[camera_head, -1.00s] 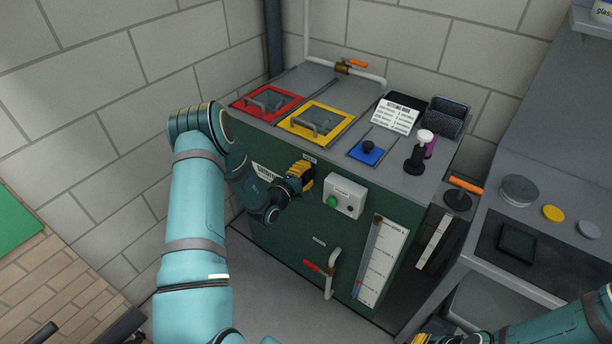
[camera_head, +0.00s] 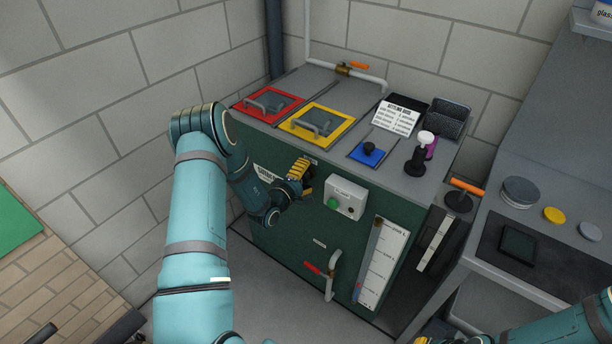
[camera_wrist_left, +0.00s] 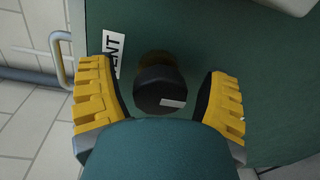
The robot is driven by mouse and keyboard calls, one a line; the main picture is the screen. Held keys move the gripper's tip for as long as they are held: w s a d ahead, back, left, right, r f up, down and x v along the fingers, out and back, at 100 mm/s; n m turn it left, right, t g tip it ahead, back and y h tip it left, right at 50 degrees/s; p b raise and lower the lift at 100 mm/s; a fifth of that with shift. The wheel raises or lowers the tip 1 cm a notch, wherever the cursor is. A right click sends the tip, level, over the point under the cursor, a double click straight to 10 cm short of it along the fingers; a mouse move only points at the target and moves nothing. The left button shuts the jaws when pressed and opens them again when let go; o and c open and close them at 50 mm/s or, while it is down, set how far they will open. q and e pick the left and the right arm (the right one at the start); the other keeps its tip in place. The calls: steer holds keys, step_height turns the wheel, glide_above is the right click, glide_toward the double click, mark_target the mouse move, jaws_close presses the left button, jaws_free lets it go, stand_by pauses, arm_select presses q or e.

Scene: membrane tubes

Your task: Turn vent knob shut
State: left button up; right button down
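The vent knob (camera_wrist_left: 160,88) is a dark round knob with a pale bar mark on its face. It stands on the green front panel beside a white label (camera_wrist_left: 113,52) of which "ENT" can be read. My left gripper (camera_wrist_left: 165,98) is open, with one yellow finger on each side of the knob and a visible gap on both sides. In the head view my left gripper (camera_head: 300,178) is at the green cabinet front (camera_head: 290,225), and it hides the knob there. My right gripper (camera_head: 430,341) shows only as a yellow sliver at the bottom edge.
A white box with a green button (camera_head: 345,197) is just right of my left gripper. Below is a red-handled valve (camera_head: 314,268) with a pipe. Red (camera_head: 268,103) and yellow (camera_head: 318,123) framed hatches and a blue-based knob (camera_head: 369,153) are on top.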

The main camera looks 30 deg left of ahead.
arm_select(q)
steer(key=s, duration=1.2)
steer(key=shift+a+r, duration=0.45)
steer(key=s+d+f+m+g+h, duration=0.25)
steer(key=d+g+h, duration=0.2)
steer(key=d, duration=0.45)
steer(key=s+d+f+m+g+h, duration=0.1)
steer(key=s+d+m+g+h, duration=0.25)
steer(key=d, duration=0.65)
steer(key=s+d+f+m+g+y, duration=0.2)
steer(key=s+d+f+m+g, duration=0.15)
steer(key=s+g, duration=0.35)
steer(key=s+d+f+m+g+y, duration=0.1)
steer(key=s+d+f+m+g, duration=0.15)
steer(key=s+m+g, duration=0.4)
steer(key=w+d+t, duration=0.1)
steer(key=t, duration=0.1)
steer(key=w+d+t+y, duration=0.1)
steer(key=w+d+m+t+y, duration=0.1)
steer(key=t, duration=0.1)
steer(key=shift+w+d+r+t, duration=0.25)
steer(key=shift+d+r+t, duration=0.05)
steer(key=shift+t, duration=0.05)
